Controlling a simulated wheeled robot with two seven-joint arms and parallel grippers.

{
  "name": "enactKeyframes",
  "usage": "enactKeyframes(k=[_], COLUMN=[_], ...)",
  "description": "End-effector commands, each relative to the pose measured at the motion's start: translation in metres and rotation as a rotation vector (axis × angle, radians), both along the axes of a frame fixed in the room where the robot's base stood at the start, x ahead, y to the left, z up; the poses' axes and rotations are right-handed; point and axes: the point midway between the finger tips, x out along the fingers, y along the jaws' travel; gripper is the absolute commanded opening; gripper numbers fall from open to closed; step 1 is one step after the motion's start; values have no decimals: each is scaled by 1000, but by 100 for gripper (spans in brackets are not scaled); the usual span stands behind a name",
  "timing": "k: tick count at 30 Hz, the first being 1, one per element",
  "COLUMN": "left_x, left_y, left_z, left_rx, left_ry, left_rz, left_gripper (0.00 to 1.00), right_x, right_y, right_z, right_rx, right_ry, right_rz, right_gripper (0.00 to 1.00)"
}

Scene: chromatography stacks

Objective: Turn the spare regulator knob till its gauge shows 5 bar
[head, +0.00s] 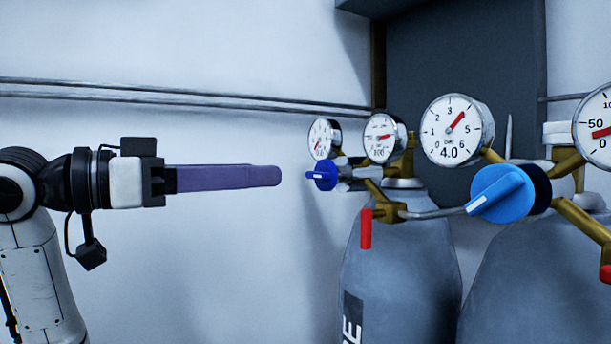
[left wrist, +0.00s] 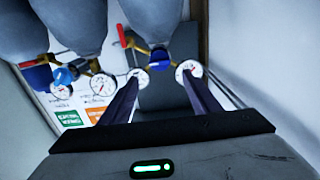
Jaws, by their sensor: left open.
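The grey cylinder (head: 400,275) with letters ending in "RE" carries a regulator with a small blue knob (head: 322,176), its white mark roughly level. Above it are a left gauge (head: 323,138), needle pointing low and left, and a right gauge (head: 381,138); their readings are too small to be sure of. My left gripper (head: 278,176) is open and empty, level with the knob and a short gap to its left. In the left wrist view, the knob (left wrist: 158,62) lies ahead between the purple fingers. My right gripper is out of view.
A nearer regulator at right has a large blue knob (head: 502,193) and a gauge (head: 457,130) showing 4.0. A red lever (head: 366,229) hangs below the small knob, right of it. Wall pipes (head: 190,97) run behind my arm. The space left of the knob is clear.

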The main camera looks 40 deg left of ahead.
Motion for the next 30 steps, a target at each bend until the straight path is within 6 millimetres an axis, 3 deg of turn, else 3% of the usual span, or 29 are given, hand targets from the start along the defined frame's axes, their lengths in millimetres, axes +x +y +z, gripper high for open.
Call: enactKeyframes(k=[6, 15, 27, 30], left_x=[38, 79, 87, 87], left_y=[-17, -33, -36, -36], left_z=[2, 0, -1, -1], left_rx=[-3, -3, 0, 0], left_ry=[4, 3, 2, 2], left_rz=[-6, -3, -1, -1], left_gripper=[56, 56, 56, 39], right_x=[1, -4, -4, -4], right_y=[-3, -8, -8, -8], right_z=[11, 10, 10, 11], right_rx=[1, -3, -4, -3], right_ry=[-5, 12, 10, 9], right_rz=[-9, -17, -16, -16], right_gripper=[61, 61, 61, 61])
